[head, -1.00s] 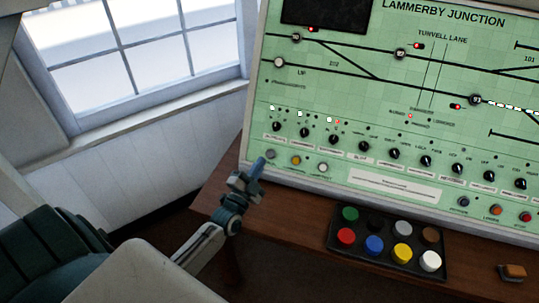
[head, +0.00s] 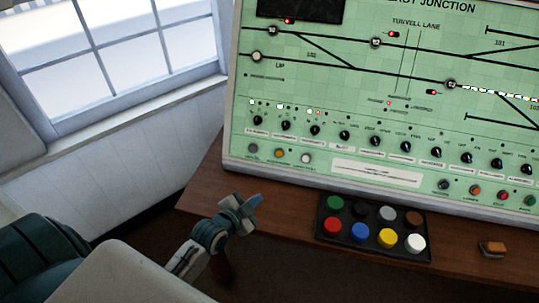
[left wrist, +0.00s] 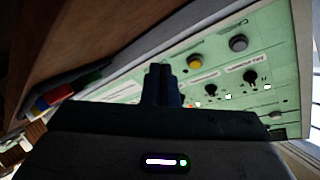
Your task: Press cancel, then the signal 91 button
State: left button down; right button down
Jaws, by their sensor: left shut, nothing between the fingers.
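The green signal panel (head: 340,120) stands on the desk. A grey button (head: 252,148) sits at its lower left; in the left wrist view the grey button (left wrist: 238,43) has a label starting "Canc". Round dark signal buttons (head: 376,42) sit on the track lines, with others at the upper left (head: 272,30) and right (head: 452,84), and a pale one (head: 256,56) at left. Their numbers are too small to read surely. My left gripper (head: 254,200) is shut and empty, below and apart from the grey button. My right gripper is not in view.
An amber button (head: 279,153) and a white button (head: 306,158) sit beside the grey one, below a row of black knobs (head: 344,135). A black tray (head: 322,236) of coloured buttons and an orange-topped block (head: 493,248) are on the desk.

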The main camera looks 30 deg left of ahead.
pick_arm(q)
jog(key=s+f+n+g+y, duration=0.1)
jog(key=s+f+n+g, duration=0.3)
jog(key=s, duration=0.5)
jog(key=s+a+f+n+g+y, duration=0.1)
jog(key=s+a+f+g, duration=0.3)
jog(key=f, duration=1)
jog(key=s+d+f+n+g, duration=0.1)
jog(key=s+f, duration=0.4)
jog(key=f, duration=1)
jog(key=s+f+n+g, duration=0.1)
jog(key=s+f, duration=0.7)
jog(key=s, duration=0.3)
jog(key=s+f+n+g, duration=0.1)
jog(key=s+f+g, duration=0.1)
jog(key=s+f, duration=0.6)
jog(key=s, duration=0.4)
jog(key=shift+a+g+y, duration=0.2)
jog(key=shift+g+y, duration=0.1)
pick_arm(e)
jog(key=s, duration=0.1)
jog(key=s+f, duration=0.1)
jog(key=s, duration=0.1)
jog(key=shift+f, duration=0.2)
pick_arm(q)
jog(key=shift+w, duration=0.1)
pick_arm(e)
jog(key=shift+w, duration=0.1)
